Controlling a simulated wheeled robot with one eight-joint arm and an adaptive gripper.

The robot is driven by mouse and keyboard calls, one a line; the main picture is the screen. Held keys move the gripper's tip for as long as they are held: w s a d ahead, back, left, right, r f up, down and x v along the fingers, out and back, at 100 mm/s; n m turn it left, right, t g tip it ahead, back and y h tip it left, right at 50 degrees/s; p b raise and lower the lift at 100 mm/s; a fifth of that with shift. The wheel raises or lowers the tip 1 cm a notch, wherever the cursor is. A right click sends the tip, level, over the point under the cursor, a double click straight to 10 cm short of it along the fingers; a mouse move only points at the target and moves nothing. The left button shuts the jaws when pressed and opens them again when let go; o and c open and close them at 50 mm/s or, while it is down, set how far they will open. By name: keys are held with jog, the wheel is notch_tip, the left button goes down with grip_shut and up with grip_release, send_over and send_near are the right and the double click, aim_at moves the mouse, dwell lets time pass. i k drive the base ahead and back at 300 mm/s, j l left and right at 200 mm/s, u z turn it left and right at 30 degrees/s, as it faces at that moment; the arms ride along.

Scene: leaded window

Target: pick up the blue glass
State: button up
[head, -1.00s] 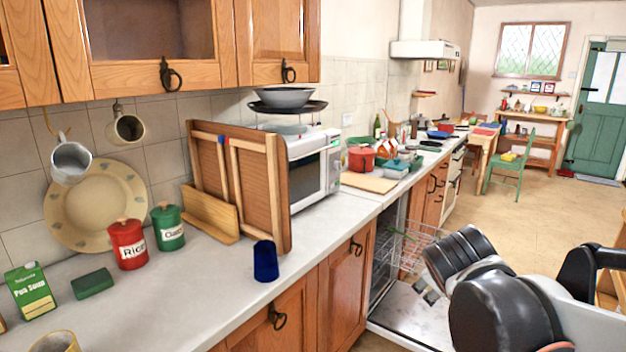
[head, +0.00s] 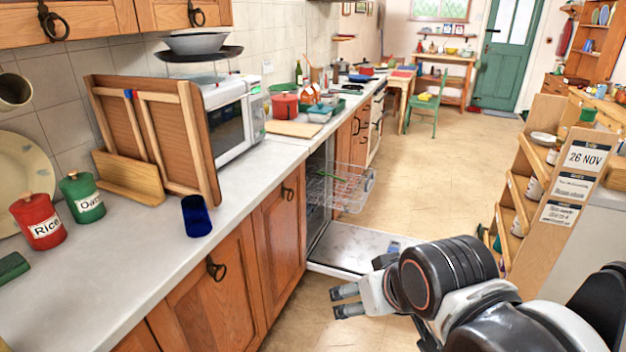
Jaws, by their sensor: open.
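The blue glass (head: 196,216) stands upright on the grey-white worktop (head: 120,262), close to its front edge and in front of the wooden rack. My gripper (head: 336,301) is at the lower middle of the head view, to the right of the glass and out over the floor side, well apart from the worktop. Its two fingers point left with a gap between them. It is open and nothing shows between the fingers.
The wooden rack (head: 160,140) and microwave (head: 235,118) stand behind the glass. Red (head: 38,220) and green (head: 81,198) canisters are to its left. The open dishwasher door (head: 365,250) and wire basket (head: 340,187) lie beyond my gripper. A wooden shelf unit (head: 520,200) stands at right.

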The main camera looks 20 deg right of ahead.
aim_at(198, 223)
jog(key=i+j+z, duration=0.35)
jog(key=j, duration=0.25)
jog(key=i+j+z, duration=0.15)
jog(key=i+j, duration=0.1)
jog(key=j, duration=0.1)
